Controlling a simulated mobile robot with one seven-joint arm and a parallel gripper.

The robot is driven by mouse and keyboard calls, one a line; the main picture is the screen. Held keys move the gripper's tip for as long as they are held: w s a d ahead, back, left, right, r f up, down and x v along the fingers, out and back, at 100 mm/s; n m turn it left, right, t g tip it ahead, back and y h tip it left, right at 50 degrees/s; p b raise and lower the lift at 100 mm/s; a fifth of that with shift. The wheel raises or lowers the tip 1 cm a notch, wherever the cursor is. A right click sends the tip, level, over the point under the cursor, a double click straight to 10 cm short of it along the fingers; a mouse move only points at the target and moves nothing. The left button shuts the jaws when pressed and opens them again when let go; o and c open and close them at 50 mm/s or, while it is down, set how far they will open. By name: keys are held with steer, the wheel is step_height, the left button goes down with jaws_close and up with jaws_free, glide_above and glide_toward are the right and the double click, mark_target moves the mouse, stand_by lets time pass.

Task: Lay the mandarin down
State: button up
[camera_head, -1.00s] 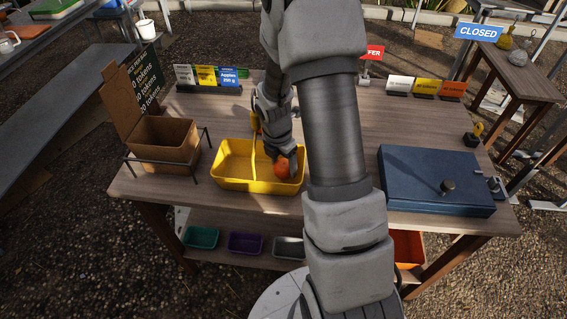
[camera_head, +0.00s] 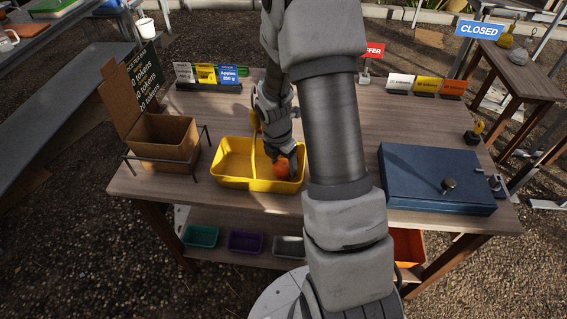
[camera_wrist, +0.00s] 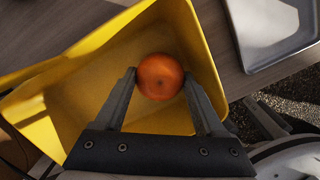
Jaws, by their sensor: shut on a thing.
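The orange mandarin (camera_head: 282,169) is at the right part of the yellow divided tray (camera_head: 232,181) in the head view. In the wrist view the mandarin (camera_wrist: 160,76) sits between the two fingertips of my gripper (camera_wrist: 159,80), which is shut on it. The yellow tray walls (camera_wrist: 206,50) surround it in that view, with the tray floor behind it. My gripper (camera_head: 282,160) points down into the right compartment. I cannot tell whether the mandarin touches the floor of the tray.
An open cardboard box (camera_head: 165,139) in a wire stand is left of the tray. A dark blue case (camera_head: 425,178) lies at the right of the table. Sign cards (camera_head: 207,75) stand at the back. Small coloured bins (camera_head: 245,242) sit on the lower shelf.

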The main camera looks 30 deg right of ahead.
steer(key=shift+f+b, duration=0.35)
steer(key=shift+f, duration=0.25)
stand_by(0.8)
steer(key=o, duration=1.5)
steer(key=shift+r, duration=0.1)
step_height(320, 180, up, 13)
steer(key=p, duration=1.1)
steer(key=shift+p, duration=0.35)
